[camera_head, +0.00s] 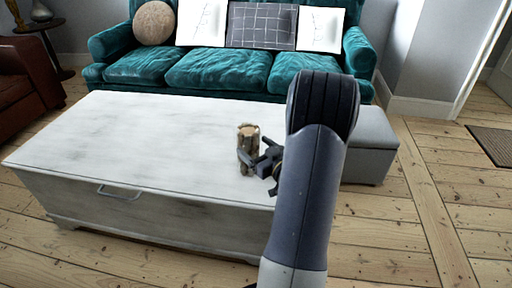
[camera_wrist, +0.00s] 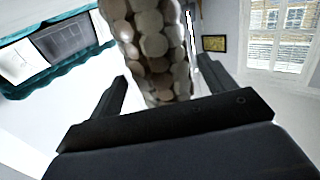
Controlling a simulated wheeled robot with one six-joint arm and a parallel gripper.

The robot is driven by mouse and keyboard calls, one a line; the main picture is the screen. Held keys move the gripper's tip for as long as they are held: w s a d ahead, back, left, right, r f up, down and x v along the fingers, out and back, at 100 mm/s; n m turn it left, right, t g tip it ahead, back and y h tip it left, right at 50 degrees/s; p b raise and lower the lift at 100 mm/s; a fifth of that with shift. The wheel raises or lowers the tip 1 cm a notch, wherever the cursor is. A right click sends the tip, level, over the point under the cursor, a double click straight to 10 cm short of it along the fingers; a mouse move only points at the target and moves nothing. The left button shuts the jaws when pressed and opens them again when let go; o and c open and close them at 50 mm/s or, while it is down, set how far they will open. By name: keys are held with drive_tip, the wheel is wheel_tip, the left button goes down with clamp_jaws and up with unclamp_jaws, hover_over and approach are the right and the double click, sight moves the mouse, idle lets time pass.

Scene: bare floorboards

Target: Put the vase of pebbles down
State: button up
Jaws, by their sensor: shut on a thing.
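The vase of pebbles (camera_head: 247,147) is a small brown, lumpy cylinder over the right part of the white chest-like table (camera_head: 140,140) in the head view. My gripper (camera_head: 256,163) is shut on it from the right side. In the wrist view the vase (camera_wrist: 152,45) stands between the two dark fingers of my gripper (camera_wrist: 160,88), its rounded tan and brown pebbles close to the camera. It looks about upright in the head view. I cannot tell whether its base touches the table top. My arm hides part of the table's right end.
The white table top is otherwise bare, with free room left of the vase. A teal sofa (camera_head: 215,68) with cushions stands behind it. A grey ottoman (camera_head: 370,150) is at the right, partly behind my arm. A brown leather armchair (camera_head: 28,80) is at the far left.

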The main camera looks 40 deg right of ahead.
drive_tip(key=o, duration=2)
drive_tip(key=shift+f, duration=0.1)
drive_tip(key=shift+s, duration=0.4)
drive_tip(key=s, duration=0.3)
drive_tip(key=s+p, duration=0.1)
drive_tip(key=s, duration=0.3)
drive_tip(key=s+p, duration=0.1)
drive_tip(key=s, duration=0.3)
drive_tip(key=shift+s+a, duration=0.15)
drive_tip(key=shift+a, duration=0.1)
